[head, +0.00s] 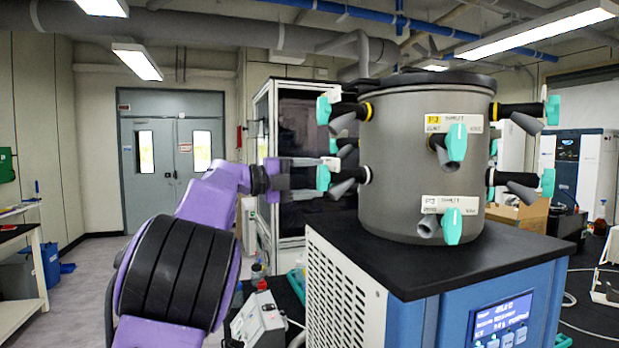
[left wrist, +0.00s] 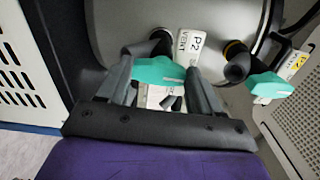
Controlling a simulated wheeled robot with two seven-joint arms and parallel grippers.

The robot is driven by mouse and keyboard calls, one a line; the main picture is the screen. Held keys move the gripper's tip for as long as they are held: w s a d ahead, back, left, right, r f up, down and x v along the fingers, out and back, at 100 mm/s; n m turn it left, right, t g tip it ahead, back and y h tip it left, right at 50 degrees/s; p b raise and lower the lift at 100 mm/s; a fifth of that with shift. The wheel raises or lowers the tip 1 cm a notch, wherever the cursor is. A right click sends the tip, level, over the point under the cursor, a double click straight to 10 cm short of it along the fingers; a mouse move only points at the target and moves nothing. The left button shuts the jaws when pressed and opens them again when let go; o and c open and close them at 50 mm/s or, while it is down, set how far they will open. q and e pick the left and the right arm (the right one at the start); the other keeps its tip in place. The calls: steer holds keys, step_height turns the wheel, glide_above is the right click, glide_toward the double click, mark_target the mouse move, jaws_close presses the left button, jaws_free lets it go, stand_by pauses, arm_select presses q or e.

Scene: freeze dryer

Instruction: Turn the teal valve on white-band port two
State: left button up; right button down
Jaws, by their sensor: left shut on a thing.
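The grey drum (head: 412,150) carries several black ports with teal valve handles. My left gripper (head: 312,178) reaches in from the left, at the lower left port of the drum. It is shut on that port's teal valve (head: 323,178). In the left wrist view, the fingers (left wrist: 163,85) lie on both sides of the teal valve (left wrist: 158,71). A white label reading P2 VENT (left wrist: 188,46) is beside it. Fingers partly hide the port and a second label. My right gripper is not in view.
A yellow-banded port (left wrist: 236,58) with another teal valve (left wrist: 268,86) is close to the right in the left wrist view. The drum stands on a blue cabinet with a black top (head: 440,262). Front ports have teal valves (head: 456,142) too. Open floor lies at left.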

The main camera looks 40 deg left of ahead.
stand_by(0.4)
arm_select(q)
steer(key=o, duration=1.1)
steer(key=shift+w, duration=0.1)
steer(key=shift+c, duration=0.2)
steer(key=shift+w+d+n, duration=0.1)
steer(key=shift+d+n, duration=0.05)
steer(key=shift+n, duration=0.15)
steer(key=b+v, duration=0.4)
steer(key=v, duration=0.6)
steer(key=shift+s+b, duration=0.2)
steer(key=shift+b, duration=0.1)
steer(key=shift+f, duration=0.1)
